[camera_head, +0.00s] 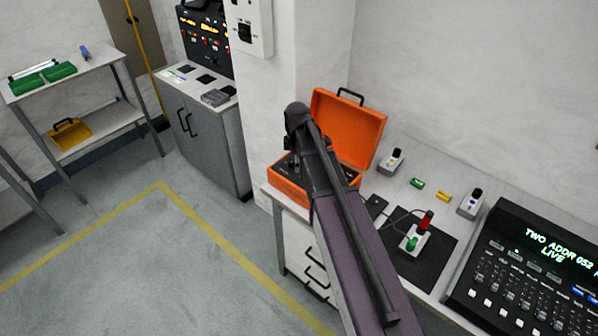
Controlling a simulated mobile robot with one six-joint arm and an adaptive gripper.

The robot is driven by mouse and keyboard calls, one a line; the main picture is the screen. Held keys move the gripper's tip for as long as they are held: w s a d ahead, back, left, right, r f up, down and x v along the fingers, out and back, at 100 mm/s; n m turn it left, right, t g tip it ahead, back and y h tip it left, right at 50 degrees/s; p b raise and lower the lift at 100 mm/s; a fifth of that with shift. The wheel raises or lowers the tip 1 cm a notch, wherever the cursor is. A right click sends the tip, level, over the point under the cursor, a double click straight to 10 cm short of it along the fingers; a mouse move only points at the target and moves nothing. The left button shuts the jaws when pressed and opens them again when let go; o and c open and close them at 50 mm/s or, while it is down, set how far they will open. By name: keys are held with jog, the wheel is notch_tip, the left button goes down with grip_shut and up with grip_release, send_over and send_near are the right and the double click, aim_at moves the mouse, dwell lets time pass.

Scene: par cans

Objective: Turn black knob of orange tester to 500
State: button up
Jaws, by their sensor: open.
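The orange tester (348,128) is an open case with its lid up and a black handle on top. It stands on the far left end of the white bench. My arm reaches up to it from the bottom of the picture and covers much of its inside. My gripper (318,162) is a dark shape low over the case, mostly behind my arm; I cannot see its fingertips clearly. The black knob and its scale are hidden or too small to make out. I cannot tell whether my gripper touches the knob.
A grey cabinet (207,140) stands left. The floor at left is clear.

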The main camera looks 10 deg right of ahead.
jog(key=shift+s+f+m+b, duration=0.2)
jog(key=shift+s+f+m, duration=0.05)
jog(key=shift+s+m, duration=0.4)
jog(key=shift+s+f+m+b, duration=0.2)
jog(key=shift+s+m, duration=0.35)
jog(key=shift+s, duration=0.2)
jog(key=s+m, duration=1.3)
jog(key=s, duration=0.2)
jog(key=shift+a, duration=0.15)
